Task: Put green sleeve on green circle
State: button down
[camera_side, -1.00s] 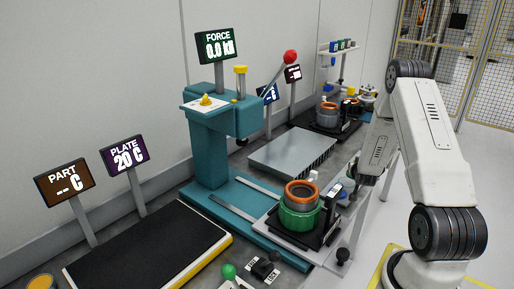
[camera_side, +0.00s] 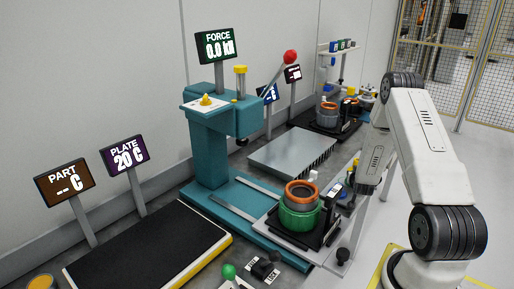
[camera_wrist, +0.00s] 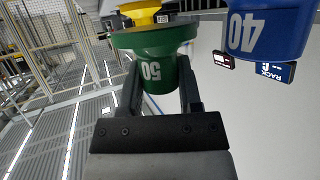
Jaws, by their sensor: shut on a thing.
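A green sleeve (camera_wrist: 150,72) marked 50 sits between the two dark fingers of my gripper (camera_wrist: 159,82) in the wrist view. The fingers are shut on its sides, and its wider flanged end faces away from my palm. The number reads upside down in this view. In the side view my gripper and the sleeve are hidden or too small to make out. I cannot pick out a green circle in either view.
A blue sleeve (camera_wrist: 268,28) marked 40 is close to the right of the green one, with a yellow part (camera_wrist: 140,10) beyond it. In the side view are a press (camera_side: 215,120), a green stator fixture (camera_side: 300,219), a grey tray (camera_side: 290,152) and a dark plate (camera_side: 150,250).

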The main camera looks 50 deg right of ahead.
jog(key=shift+f, duration=0.6)
jog(key=shift+c, duration=1.4)
grip_release()
jog(key=shift+r, duration=0.1)
jog(key=shift+r, duration=0.6)
jog(key=v, duration=0.7)
jog(key=shift+a, duration=0.2)
jog(key=shift+r, duration=0.1)
